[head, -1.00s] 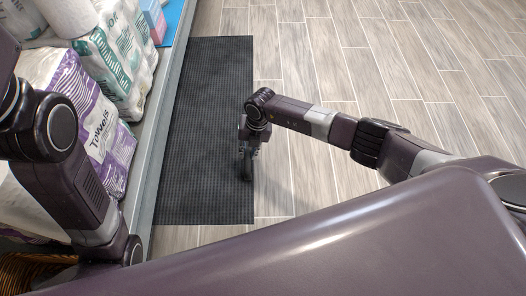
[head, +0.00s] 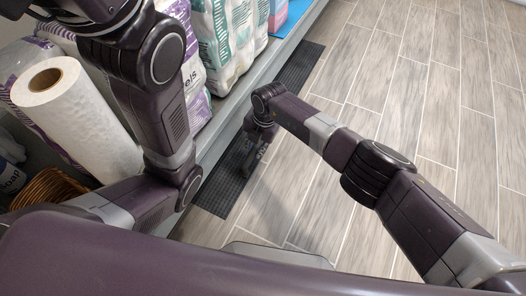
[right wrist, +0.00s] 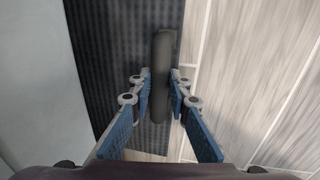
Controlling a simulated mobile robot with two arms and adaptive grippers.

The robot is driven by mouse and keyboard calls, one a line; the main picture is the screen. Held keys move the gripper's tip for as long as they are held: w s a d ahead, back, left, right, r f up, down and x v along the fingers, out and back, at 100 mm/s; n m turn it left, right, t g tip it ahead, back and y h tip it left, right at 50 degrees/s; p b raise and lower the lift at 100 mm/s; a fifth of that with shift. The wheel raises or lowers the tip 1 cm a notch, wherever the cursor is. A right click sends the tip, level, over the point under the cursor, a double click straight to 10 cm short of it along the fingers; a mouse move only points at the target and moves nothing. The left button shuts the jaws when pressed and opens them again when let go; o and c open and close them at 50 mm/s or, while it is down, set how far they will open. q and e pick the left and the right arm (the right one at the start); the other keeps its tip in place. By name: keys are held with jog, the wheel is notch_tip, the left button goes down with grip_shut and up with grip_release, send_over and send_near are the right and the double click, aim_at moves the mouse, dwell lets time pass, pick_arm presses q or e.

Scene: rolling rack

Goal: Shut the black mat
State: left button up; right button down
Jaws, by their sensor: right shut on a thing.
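The black mat (head: 297,68) is a narrow dark ribbed strip on the floor along the shelf's edge. It also shows in the right wrist view (right wrist: 110,60), between a pale surface and the floor tiles. My right gripper (head: 249,165) is low over the mat's near part. In the right wrist view my right gripper (right wrist: 161,95) has its blue fingers on both sides of a dark rounded bar (right wrist: 163,48), shut on it. The bar lies along the mat's floor-side edge. How it joins the mat is hidden. My left gripper is out of view; only left arm links show.
The grey shelf edge (head: 222,137) runs along the mat's left side. Wrapped paper packs (head: 228,40), a paper towel roll (head: 80,115) and a wicker basket (head: 48,188) are on the shelf side. The wood-look floor (head: 400,70) at right is clear.

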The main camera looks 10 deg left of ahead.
jog(key=c, duration=1.8)
grip_release()
jog(key=shift+a+r, duration=0.1)
jog(key=shift+a, duration=0.25)
jog(key=shift+d, duration=0.1)
jog(key=shift+d, duration=0.1)
jog(key=r, duration=0.4)
jog(key=d+r, duration=0.1)
jog(key=r, duration=0.2)
jog(key=d+r, duration=0.1)
jog(key=r, duration=0.3)
jog(key=shift+s+d+r, duration=0.1)
jog(key=shift+s+r, duration=0.2)
